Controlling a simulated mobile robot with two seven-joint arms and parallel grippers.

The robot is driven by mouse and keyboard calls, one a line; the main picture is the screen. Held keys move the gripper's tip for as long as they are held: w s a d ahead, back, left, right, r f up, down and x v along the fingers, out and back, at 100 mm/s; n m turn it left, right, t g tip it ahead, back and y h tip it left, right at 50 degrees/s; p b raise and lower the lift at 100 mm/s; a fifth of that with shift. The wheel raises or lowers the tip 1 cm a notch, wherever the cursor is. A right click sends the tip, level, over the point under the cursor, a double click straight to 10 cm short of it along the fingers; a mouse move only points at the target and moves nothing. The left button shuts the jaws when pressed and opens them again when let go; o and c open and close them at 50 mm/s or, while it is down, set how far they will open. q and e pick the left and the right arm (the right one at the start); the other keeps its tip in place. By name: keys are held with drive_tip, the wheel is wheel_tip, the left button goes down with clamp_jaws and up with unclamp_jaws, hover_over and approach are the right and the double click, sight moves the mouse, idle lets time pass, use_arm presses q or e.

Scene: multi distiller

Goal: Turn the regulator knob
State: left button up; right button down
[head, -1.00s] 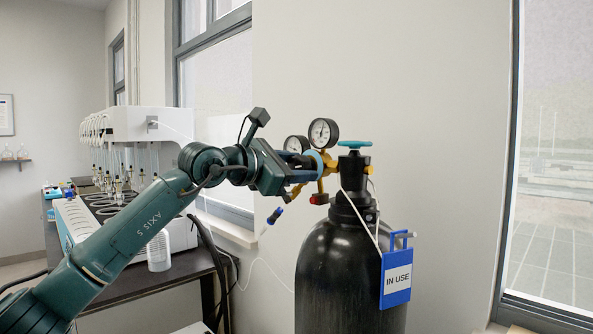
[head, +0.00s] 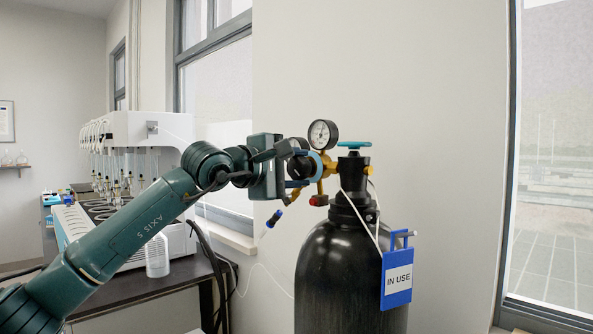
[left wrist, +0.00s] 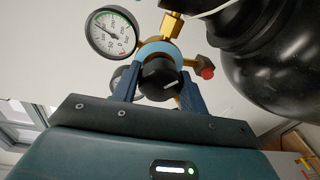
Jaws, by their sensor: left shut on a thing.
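The regulator (head: 322,187) is brass with a light blue ring and sits at the top of a black gas cylinder (head: 345,270). Its round black knob (left wrist: 158,78) with a white mark faces the camera in the left wrist view. My left gripper (head: 299,168) reaches the regulator from the left. In the left wrist view its two blue fingers (left wrist: 157,88) stand on either side of the knob, shut on it. In the head view the gripper partly hides one gauge behind it. My right gripper is not in view.
A pressure gauge (head: 323,134) stands just above the regulator. A teal valve handwheel (head: 354,144) tops the cylinder, and a blue "IN USE" tag (head: 397,279) hangs from it. A white distiller (head: 150,128) stands on a dark bench at left.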

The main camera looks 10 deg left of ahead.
use_arm(q)
drive_tip(key=shift+f+m, duration=0.1)
drive_tip(key=shift+m, duration=0.5)
drive_tip(key=o, duration=1)
drive_tip(key=shift+c, duration=0.2)
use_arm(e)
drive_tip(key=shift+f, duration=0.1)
use_arm(q)
drive_tip(key=b+v, duration=0.1)
drive_tip(key=v, duration=0.3)
drive_tip(key=shift+s+a+b, duration=0.2)
drive_tip(key=shift+s+b, duration=0.1)
drive_tip(key=shift+b, duration=0.05)
drive_tip(key=b, duration=0.2)
approach(294, 169)
drive_tip(key=v, duration=0.3)
drive_tip(key=shift+w+d, duration=0.15)
drive_tip(key=shift+d, duration=0.05)
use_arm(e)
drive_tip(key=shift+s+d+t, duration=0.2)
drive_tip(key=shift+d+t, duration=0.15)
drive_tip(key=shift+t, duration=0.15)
